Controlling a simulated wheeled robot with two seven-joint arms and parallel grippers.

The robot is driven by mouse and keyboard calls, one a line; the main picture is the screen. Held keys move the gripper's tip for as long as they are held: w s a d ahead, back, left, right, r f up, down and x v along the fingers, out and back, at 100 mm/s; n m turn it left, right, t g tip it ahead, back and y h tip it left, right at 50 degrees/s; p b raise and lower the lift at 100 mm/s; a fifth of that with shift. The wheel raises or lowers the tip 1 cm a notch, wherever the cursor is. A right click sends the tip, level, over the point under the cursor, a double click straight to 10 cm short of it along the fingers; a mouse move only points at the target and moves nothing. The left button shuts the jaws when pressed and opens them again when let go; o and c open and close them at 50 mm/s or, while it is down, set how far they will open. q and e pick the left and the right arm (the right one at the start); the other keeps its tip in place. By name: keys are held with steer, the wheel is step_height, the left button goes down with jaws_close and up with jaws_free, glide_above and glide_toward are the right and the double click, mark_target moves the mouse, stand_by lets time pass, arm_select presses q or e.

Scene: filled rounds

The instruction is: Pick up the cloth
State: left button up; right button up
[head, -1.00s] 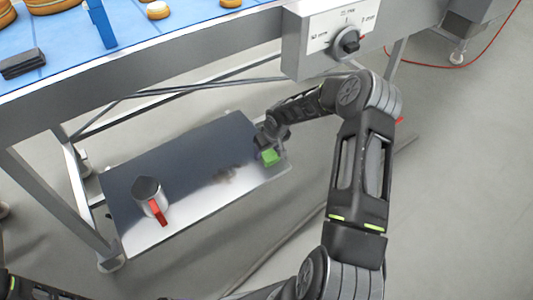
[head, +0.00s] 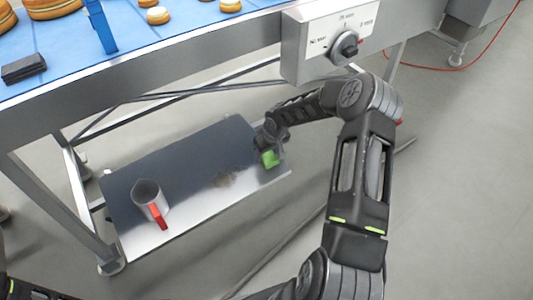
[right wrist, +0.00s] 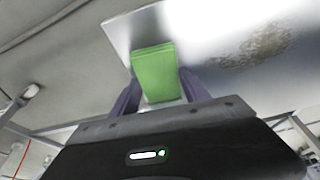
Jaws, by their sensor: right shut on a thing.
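The cloth (head: 269,158) is a small folded green piece at the right end of the low metal shelf (head: 200,205). My right gripper (head: 268,147) is shut on it. In the right wrist view the cloth (right wrist: 154,72) stands out between the two purple-grey fingers (right wrist: 155,95), with the shelf (right wrist: 220,35) behind it. I cannot tell whether the cloth still touches the shelf. My left gripper is not in view; only a bit of my left arm shows at the lower left corner.
A metal jug with a red handle (head: 150,200) stands on the shelf's left part. A brownish stain (head: 224,180) lies near the middle. Above is a conveyor with a blue belt (head: 150,42) carrying filled rounds (head: 158,15), and a dial box (head: 325,45) on its side.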

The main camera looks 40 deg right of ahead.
mark_target(267, 154)
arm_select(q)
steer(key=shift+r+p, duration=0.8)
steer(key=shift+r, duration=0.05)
arm_select(e)
step_height(267, 154, up, 10)
steer(key=shift+f, duration=0.2)
steer(key=o, duration=0.9)
steer(key=c, duration=0.7)
steer(key=shift+n, duration=0.3)
steer(key=a+r, duration=0.4)
steer(key=w+a+r, duration=0.1)
steer(key=a+r, duration=0.3)
steer(key=r, duration=0.1)
steer(key=w+a+r, duration=0.1)
steer(key=a+r, duration=0.3)
steer(key=a, duration=0.1)
steer(key=shift+r, duration=0.15)
steer(key=s+a+r, duration=0.1)
steer(key=a+r, duration=0.2)
steer(key=s+a+r, duration=0.1)
steer(key=a+r, duration=0.2)
steer(key=a, duration=0.1)
steer(key=s+a+r, duration=0.1)
steer(key=a+r, duration=0.2)
steer(key=shift+s+a+r, duration=0.15)
steer(key=shift+s+r, duration=0.1)
steer(key=shift+s, duration=0.1)
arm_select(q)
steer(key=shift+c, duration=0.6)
